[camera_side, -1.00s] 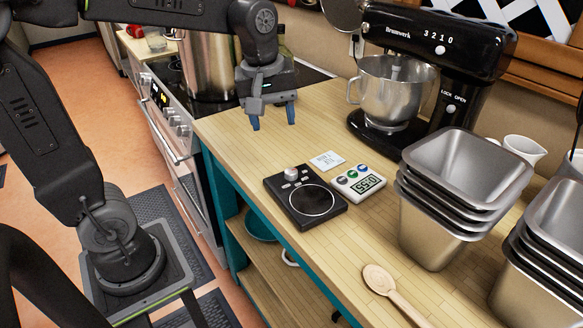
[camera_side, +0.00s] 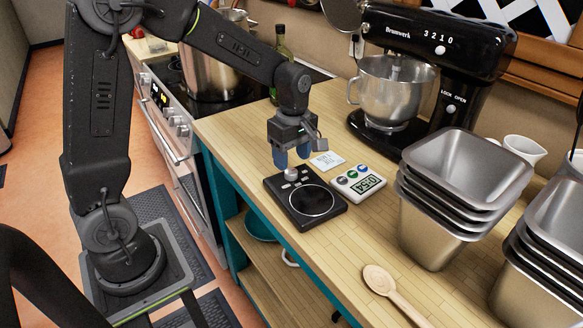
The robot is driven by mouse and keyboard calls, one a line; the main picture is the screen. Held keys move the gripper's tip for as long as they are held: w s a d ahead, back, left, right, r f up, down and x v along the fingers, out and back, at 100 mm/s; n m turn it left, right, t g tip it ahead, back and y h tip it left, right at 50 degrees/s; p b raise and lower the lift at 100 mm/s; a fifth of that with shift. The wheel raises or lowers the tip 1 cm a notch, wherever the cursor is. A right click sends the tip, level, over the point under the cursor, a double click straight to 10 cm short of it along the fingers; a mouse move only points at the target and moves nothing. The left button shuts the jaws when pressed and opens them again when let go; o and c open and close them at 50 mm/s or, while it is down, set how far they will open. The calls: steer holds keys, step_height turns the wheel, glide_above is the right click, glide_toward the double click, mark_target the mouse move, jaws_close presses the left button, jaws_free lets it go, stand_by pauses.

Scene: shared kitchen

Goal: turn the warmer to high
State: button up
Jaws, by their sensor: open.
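The warmer (camera_side: 309,201) is a flat black square plate with a pale ring on top, lying on the wooden counter. Its small light knob (camera_side: 291,174) stands at the far left part of its top, with small buttons beside it. My gripper (camera_side: 292,158) points down just above the knob, its two blue-tipped fingers apart, one on either side of it as seen here. I cannot tell whether the fingertips touch the knob. The knob's pointer and any setting marks are too small to read.
A white timer (camera_side: 359,182) and a small white card (camera_side: 327,160) lie beside the warmer. A black stand mixer (camera_side: 420,70) stands behind, stacked metal pans (camera_side: 455,200) to the right. A wooden spoon (camera_side: 385,284) lies in front. A pot (camera_side: 208,70) and bottle (camera_side: 281,62) are at the back left.

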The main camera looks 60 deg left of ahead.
mark_target(291, 171)
steer(key=shift+s+f, duration=0.1)
steer(key=shift+f, duration=1.8)
steer(key=shift+c, duration=0.4)
steer(key=c, duration=0.9)
steer(key=shift+o, duration=0.2)
